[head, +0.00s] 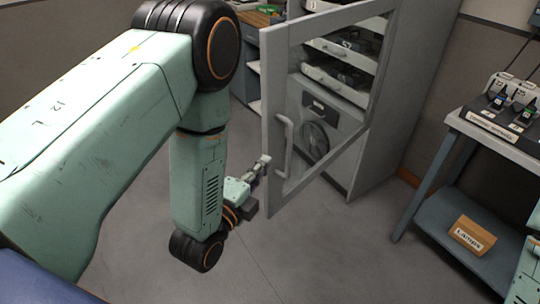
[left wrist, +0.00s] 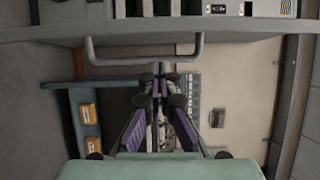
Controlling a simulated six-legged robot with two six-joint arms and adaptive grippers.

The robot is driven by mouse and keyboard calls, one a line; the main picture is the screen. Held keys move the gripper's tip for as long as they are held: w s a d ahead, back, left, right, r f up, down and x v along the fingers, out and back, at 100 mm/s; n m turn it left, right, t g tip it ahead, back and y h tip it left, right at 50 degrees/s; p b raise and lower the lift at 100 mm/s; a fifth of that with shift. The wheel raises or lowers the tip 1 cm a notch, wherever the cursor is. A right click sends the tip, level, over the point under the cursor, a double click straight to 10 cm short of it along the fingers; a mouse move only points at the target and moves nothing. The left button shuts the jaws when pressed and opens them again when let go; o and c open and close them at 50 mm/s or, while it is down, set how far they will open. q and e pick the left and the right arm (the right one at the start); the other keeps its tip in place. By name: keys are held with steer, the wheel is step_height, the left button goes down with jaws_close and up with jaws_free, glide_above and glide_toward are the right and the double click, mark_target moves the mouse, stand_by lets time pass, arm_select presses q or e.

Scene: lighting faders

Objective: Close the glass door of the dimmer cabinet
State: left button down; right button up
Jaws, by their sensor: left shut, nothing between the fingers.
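The dimmer cabinet (head: 408,95) is tall and grey. Its glass door (head: 277,200) stands ajar, swung out towards me, with shelves and a fan seen through the pane. The door handle (head: 285,150) is a grey vertical bar near the free edge; in the left wrist view it crosses the upper middle (left wrist: 120,61). My left gripper (head: 264,160) is shut and empty, its tips close beside the handle. In the left wrist view its fingertips (left wrist: 158,69) overlap the bar; I cannot tell if they touch it. My right gripper is out of view.
A table (head: 510,152) with a fader console (head: 508,100) stands on the right. Its blue lower shelf (head: 440,220) holds a labelled cardboard box (head: 471,236). Another shelf unit stands behind the door. The floor in front of the cabinet is clear.

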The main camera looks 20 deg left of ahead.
mark_target(280, 143)
arm_select(q)
steer(key=w, duration=0.5)
steer(key=w+d, duration=0.1)
steer(key=w, duration=0.2)
steer(key=shift+w+f, duration=0.1)
steer(key=shift+w+d, duration=0.3)
steer(key=shift+w+a, duration=0.15)
steer(key=shift+a, duration=0.2)
steer(key=shift+d, duration=0.15)
